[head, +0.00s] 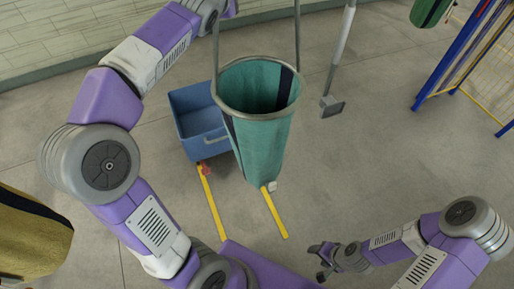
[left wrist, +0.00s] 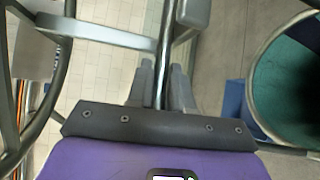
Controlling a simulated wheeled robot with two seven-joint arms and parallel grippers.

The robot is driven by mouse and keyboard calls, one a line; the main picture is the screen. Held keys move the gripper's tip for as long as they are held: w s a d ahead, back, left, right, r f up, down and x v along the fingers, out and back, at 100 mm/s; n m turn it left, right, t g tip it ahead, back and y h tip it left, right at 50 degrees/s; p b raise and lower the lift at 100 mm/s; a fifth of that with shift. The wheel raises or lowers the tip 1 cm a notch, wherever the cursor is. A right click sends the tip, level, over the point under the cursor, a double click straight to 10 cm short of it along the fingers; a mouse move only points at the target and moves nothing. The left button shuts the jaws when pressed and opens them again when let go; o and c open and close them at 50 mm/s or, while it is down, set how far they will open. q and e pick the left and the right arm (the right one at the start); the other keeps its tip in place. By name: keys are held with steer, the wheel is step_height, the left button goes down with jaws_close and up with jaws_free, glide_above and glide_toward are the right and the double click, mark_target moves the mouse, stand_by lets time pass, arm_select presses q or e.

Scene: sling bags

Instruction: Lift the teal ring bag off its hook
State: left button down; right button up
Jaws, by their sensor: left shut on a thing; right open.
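The teal ring bag (head: 262,150) hangs upright in the middle of the head view, its round grey rim open upward and a dark stripe down its side. Two grey handle bars rise from the rim past the top edge, so its hook is hidden. In the left wrist view, the bag (left wrist: 295,90) is at the right edge. My left gripper (left wrist: 162,85) is shut around a thin grey bar, which looks like the bag's handle. In the head view, the left fingers are out of sight at the top. My right gripper (head: 319,262) is open and empty, low and right of the bag.
A blue bin (head: 197,120) stands behind the bag, with yellow bars (head: 212,203) near the floor. A grey post (head: 340,55) stands to its right. A mustard bag (head: 30,235) is at left, a green bag (head: 430,10) and blue-yellow rack (head: 465,55) at right.

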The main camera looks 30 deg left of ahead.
stand_by(0.3)
arm_select(q)
steer(key=shift+w+r+p, duration=0.1)
steer(key=shift+r+p, duration=0.2)
steer(key=shift+r, duration=1.6)
steer(key=r+b+v, duration=0.1)
steer(key=b+v, duration=0.4)
steer(key=v, duration=1.3)
steer(key=shift+s, duration=0.25)
